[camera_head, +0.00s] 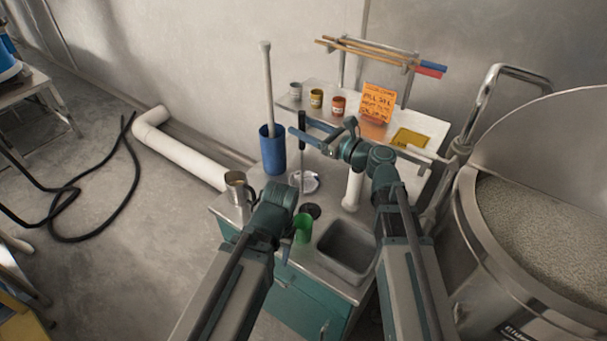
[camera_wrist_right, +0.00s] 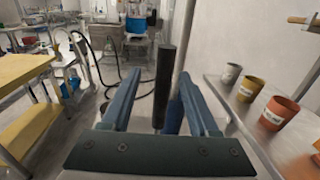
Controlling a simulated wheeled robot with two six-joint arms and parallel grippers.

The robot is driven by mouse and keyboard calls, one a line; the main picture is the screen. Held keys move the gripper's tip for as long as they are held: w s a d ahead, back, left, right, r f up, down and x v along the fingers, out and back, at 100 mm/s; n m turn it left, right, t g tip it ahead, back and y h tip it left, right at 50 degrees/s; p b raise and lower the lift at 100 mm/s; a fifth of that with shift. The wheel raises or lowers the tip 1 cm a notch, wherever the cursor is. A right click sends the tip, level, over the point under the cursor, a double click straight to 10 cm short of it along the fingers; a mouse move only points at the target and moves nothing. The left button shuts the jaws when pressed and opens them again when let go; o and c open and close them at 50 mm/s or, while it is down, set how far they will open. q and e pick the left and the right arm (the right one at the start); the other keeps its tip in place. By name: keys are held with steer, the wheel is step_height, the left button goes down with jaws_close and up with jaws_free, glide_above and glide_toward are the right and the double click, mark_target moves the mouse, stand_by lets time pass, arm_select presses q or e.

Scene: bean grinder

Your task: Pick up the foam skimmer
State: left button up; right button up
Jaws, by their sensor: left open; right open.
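The foam skimmer (camera_head: 302,130) looks to be the upright tool with a long black handle and a pale round head (camera_head: 305,182) low at the counter. My right gripper (camera_head: 298,124) is open, with its fingers on either side of the handle's upper part. In the right wrist view the black handle (camera_wrist_right: 165,85) stands between the two open fingers (camera_wrist_right: 160,90), with visible gaps to both. My left gripper (camera_head: 278,200) is low over the counter's front, left of a green cup (camera_head: 302,228). It is open, its fingers mostly hidden by its own wrist.
A blue cylinder (camera_head: 272,150) holding a tall pale pole stands just left of the skimmer. A metal mug (camera_head: 237,188) is at the counter's left, a sink (camera_head: 346,250) at right. Small pots (camera_head: 317,98) line the raised shelf. A large metal drum (camera_head: 500,270) stands at right.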

steer(key=x, duration=0.4)
steer(key=shift+w+f, duration=0.25)
steer(key=shift+w, duration=0.1)
jaws_close()
